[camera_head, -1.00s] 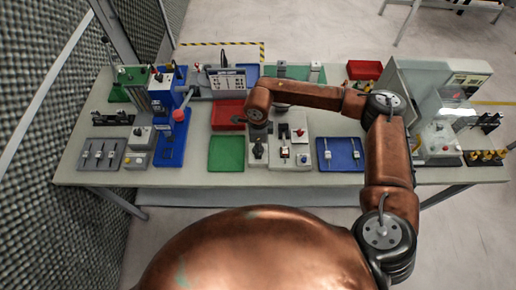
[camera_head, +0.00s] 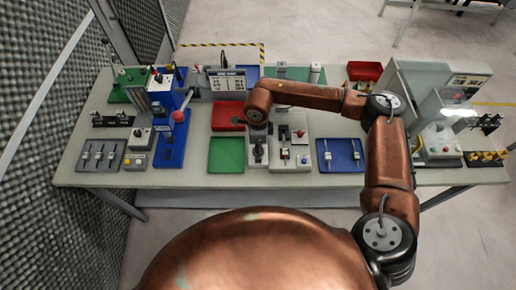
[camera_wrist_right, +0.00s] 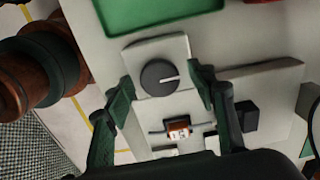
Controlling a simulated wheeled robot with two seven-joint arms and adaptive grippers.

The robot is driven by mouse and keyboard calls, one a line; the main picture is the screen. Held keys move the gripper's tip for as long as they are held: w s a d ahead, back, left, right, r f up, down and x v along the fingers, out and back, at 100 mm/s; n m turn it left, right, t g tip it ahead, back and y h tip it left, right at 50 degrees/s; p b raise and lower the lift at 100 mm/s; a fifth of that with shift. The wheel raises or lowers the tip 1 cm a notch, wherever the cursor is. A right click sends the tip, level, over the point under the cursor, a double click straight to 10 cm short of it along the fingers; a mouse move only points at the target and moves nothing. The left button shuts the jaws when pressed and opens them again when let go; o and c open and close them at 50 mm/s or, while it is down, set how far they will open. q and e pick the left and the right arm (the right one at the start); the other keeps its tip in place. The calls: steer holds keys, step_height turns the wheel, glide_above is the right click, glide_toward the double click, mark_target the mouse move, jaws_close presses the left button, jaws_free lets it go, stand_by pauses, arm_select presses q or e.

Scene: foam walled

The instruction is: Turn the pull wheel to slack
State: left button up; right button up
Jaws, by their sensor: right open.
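The pull wheel (camera_wrist_right: 159,77) is probably the dark round knob with a pale pointer line on a light grey block in the right wrist view. Its pointer line is toward the right of that picture. In the head view the same dark wheel (camera_head: 258,152) sits at the front of the table, just right of the green tray. My right gripper (camera_wrist_right: 161,80) is open, with one finger at each side of the wheel's block. I see no contact with the wheel. My left gripper is not in view.
A grey fixture with a small orange-and-white part (camera_wrist_right: 178,130) and a black block (camera_wrist_right: 243,116) stand close to the fingers. A green tray (camera_head: 226,155), a red tray (camera_head: 228,115) and a blue tray (camera_head: 340,155) lie around. The front table edge (camera_head: 230,181) is clear.

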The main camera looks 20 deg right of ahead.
steer(key=shift+r, duration=0.1)
step_height(320, 180, up, 12)
stand_by(0.5)
stand_by(0.4)
